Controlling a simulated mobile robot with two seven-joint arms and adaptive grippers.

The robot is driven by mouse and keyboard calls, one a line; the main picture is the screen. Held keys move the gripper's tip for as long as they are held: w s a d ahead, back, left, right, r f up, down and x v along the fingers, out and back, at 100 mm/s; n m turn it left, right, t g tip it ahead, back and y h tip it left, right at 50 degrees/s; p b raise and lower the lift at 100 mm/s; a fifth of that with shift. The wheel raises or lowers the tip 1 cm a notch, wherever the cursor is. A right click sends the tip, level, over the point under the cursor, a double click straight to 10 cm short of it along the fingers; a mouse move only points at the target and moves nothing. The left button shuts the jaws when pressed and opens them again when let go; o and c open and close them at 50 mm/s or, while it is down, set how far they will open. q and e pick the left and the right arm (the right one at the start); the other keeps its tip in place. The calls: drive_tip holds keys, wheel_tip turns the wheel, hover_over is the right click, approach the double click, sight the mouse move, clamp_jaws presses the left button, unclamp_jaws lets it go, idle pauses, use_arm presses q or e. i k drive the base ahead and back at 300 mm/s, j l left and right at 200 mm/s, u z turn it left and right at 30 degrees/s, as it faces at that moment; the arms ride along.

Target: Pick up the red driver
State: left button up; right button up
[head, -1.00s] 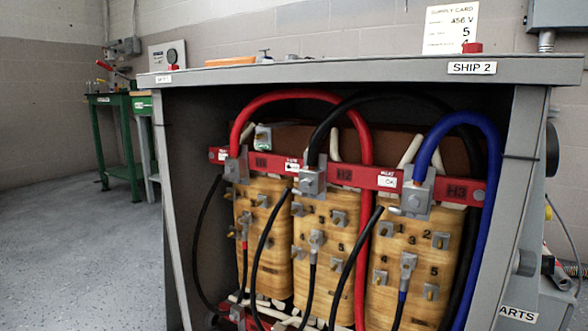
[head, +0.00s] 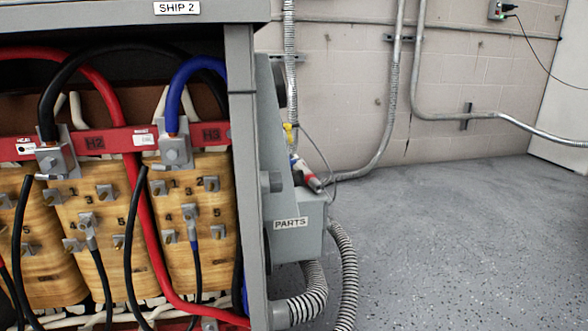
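I cannot make out the red driver for certain. A small object with a red part (head: 313,183) shows at the top of the grey box labelled PARTS (head: 310,243), on the right side of the transformer cabinet. It is too small to tell whether it is the driver. A thin grey cord loops beside it, and a yellow piece (head: 289,132) shows above it. Neither of my grippers is in view.
The open cabinet's grey frame (head: 246,170) fills the left, with wooden-faced coils (head: 90,240), a red bar and thick red, black and blue cables. Ribbed conduits (head: 343,275) hang below the box. The grey floor (head: 460,240) at right is clear.

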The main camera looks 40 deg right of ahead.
sight(300, 164)
drive_tip(key=i+l, duration=0.1)
drive_tip(key=l, duration=0.55)
drive_tip(key=i+l+u, duration=0.15)
drive_tip(key=l, duration=1.15)
drive_tip(key=i+u, duration=0.05)
